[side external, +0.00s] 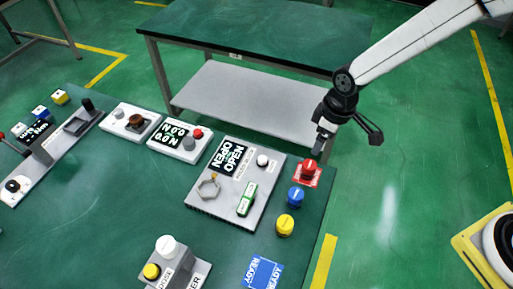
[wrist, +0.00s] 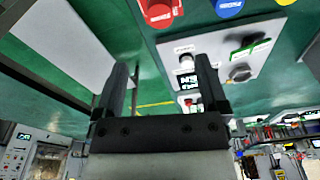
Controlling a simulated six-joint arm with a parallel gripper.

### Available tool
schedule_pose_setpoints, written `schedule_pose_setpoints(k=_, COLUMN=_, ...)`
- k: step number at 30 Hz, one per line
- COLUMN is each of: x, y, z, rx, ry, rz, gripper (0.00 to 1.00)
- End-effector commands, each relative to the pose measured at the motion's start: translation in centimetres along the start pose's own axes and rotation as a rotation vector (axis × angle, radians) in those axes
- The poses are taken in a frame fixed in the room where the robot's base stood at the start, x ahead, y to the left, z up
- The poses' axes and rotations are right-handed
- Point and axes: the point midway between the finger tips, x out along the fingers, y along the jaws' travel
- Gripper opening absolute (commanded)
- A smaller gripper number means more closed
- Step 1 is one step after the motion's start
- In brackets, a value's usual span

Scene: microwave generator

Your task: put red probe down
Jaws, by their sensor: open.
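The red probe (side external: 308,168) stands on a red square marker at the right edge of the green table in the side external view. It also shows at the top of the wrist view (wrist: 160,10). My gripper (side external: 322,140) is just above and behind the red probe, apart from it. In the wrist view my gripper (wrist: 162,75) has its two fingers spread with nothing between them.
A blue probe (side external: 295,197) and a yellow probe (side external: 285,225) stand in line in front of the red one. A grey panel (side external: 225,207) with a display, knob and green switch lies to their left. A blue READY card (side external: 262,273) is at the front.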

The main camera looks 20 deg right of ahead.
Motion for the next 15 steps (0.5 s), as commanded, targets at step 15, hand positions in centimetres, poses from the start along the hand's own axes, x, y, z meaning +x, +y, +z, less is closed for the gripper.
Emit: schedule_pose_setpoints(k=15, x=-4.3, y=4.0, z=6.0, rx=0.243, ry=0.041, rz=0.045, gripper=0.93)
